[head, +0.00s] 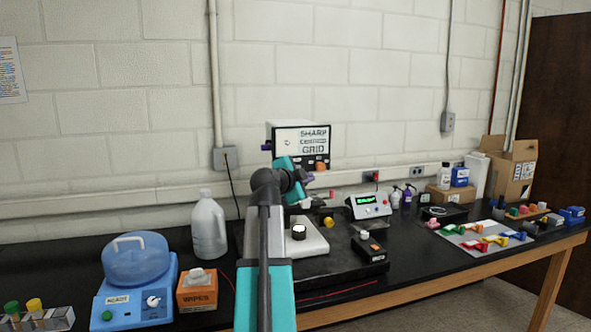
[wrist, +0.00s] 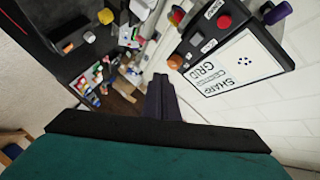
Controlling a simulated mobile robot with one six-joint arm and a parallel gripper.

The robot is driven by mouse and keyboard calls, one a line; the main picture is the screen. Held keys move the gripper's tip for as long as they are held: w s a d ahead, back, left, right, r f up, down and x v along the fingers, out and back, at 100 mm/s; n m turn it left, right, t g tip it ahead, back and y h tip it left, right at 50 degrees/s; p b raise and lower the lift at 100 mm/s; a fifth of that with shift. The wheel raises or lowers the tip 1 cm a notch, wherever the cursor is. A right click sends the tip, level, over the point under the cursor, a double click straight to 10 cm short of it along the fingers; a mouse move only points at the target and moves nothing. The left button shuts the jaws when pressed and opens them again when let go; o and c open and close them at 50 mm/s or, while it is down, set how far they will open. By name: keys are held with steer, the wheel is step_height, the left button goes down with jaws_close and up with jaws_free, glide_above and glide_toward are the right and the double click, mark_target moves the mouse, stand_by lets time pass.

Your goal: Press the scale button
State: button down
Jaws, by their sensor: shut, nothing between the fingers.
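My gripper (head: 309,179) is raised above the bench in front of the box labelled SHARP GRID. In the wrist view its dark fingers (wrist: 160,98) are together, with nothing between them. A white device with a lit green display (head: 369,206) and small controls stands below and right of the gripper; it looks like the scale, but I cannot be sure. Its button is too small to make out. In the wrist view a white device (wrist: 130,36) at the upper left may be the same one. The gripper is apart from it.
The SHARP GRID box (head: 302,146) with knobs stands close behind the gripper, also in the wrist view (wrist: 238,66). A jug (head: 208,232) is at left.

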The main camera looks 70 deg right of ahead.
steer(key=w+d+b, duration=0.1)
steer(key=w+d, duration=0.4)
steer(key=d, duration=0.1)
steer(key=shift+w+d, duration=0.3)
steer(key=shift+w, duration=0.05)
stand_by(0.3)
stand_by(0.3)
steer(key=shift+w+d+b, duration=0.55)
steer(key=shift+d+b, duration=0.15)
steer(key=shift+b, duration=0.6)
stand_by(2.6)
steer(key=shift+s+a, duration=0.1)
steer(key=shift+a, duration=0.05)
stand_by(0.3)
steer(key=shift+s+a+b, duration=0.35)
steer(key=shift+s+a, duration=0.1)
steer(key=shift+a, duration=0.1)
stand_by(0.3)
steer(key=shift+s+a+b, duration=0.2)
steer(key=shift+s+a, duration=0.6)
steer(key=shift+a, duration=0.2)
steer(key=shift+s+a+b, duration=0.15)
steer(key=shift+s+a, duration=0.65)
steer(key=shift+a, duration=0.15)
